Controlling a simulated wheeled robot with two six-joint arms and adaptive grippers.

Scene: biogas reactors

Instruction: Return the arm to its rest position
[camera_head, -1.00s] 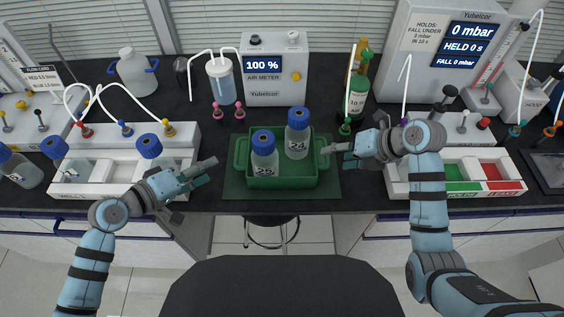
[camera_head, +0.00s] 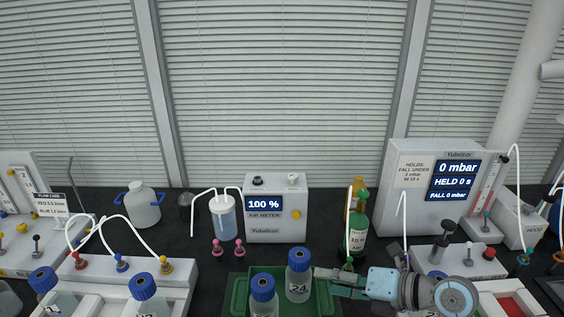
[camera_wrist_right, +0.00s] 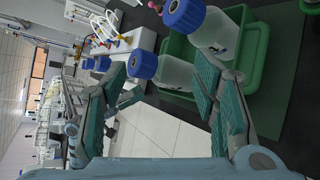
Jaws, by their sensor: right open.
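My right gripper (camera_head: 326,277) is at the right side of the green tray (camera_head: 236,292), its fingers pointing left towards the bottle marked 24 (camera_head: 298,287). A second blue-capped bottle (camera_head: 263,304) stands to its left in the tray, cut off by the lower edge. In the right wrist view my gripper (camera_wrist_right: 163,84) has its two teal fingers spread wide. The two bottles and the tray (camera_wrist_right: 262,70) show beyond and between the fingers, with nothing visibly gripped. Whether the right finger touches the tray I cannot tell. My left gripper is out of both views.
The air meter (camera_head: 275,222) stands behind the tray, with a tubed wash bottle (camera_head: 223,218) at its left. A green bottle (camera_head: 358,240) is close behind my right gripper. The pressure unit (camera_head: 418,205) is at right. Capped bottles stand in a white rack (camera_head: 188,294) at left.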

